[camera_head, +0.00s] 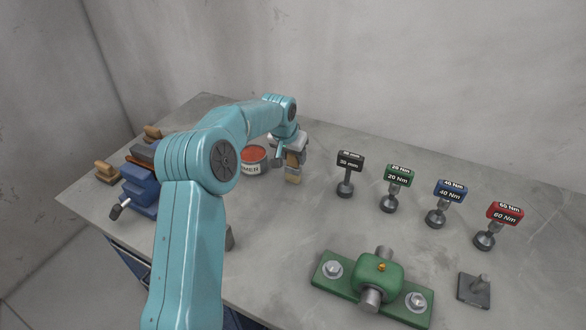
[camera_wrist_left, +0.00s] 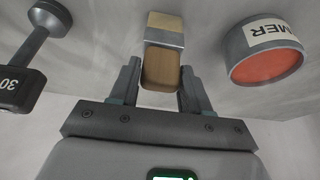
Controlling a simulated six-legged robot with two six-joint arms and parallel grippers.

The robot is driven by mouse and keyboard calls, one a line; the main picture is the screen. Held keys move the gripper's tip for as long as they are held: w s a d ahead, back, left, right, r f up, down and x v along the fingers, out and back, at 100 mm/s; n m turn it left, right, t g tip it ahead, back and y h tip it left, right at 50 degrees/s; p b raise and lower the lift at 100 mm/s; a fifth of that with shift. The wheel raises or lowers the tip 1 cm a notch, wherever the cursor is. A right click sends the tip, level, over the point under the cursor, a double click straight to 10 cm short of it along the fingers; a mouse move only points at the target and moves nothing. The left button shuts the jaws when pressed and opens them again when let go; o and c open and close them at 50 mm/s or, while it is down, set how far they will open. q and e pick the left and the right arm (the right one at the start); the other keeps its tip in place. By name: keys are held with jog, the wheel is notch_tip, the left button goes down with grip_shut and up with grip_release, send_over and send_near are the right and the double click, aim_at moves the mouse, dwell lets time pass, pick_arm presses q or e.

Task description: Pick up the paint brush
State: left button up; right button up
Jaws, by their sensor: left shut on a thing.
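The paint brush (camera_head: 292,177) has a wooden handle, a silver ferrule and tan bristles. In the head view it points bristles down, beside the primer can at the back of the bench. My left gripper (camera_head: 291,147) is at the top of the brush, shut on its handle. In the left wrist view the brush (camera_wrist_left: 164,40) runs up from between the two fingers of my left gripper (camera_wrist_left: 160,78), which flank its wooden handle. Whether the bristles touch the bench cannot be told. My right gripper is in neither view.
The primer can (camera_head: 254,160) with red contents stands just left of the brush. A blue vise (camera_head: 140,187) and wooden-handled tools are at the left. Several labelled torque tools (camera_head: 397,177) stand to the right, behind a green bearing block (camera_head: 376,275).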

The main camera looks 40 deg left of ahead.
pick_arm(q)
jog(key=shift+r, duration=0.1)
notch_tip(320, 180, up, 20)
jog(key=p, duration=0.4)
dwell(0.4)
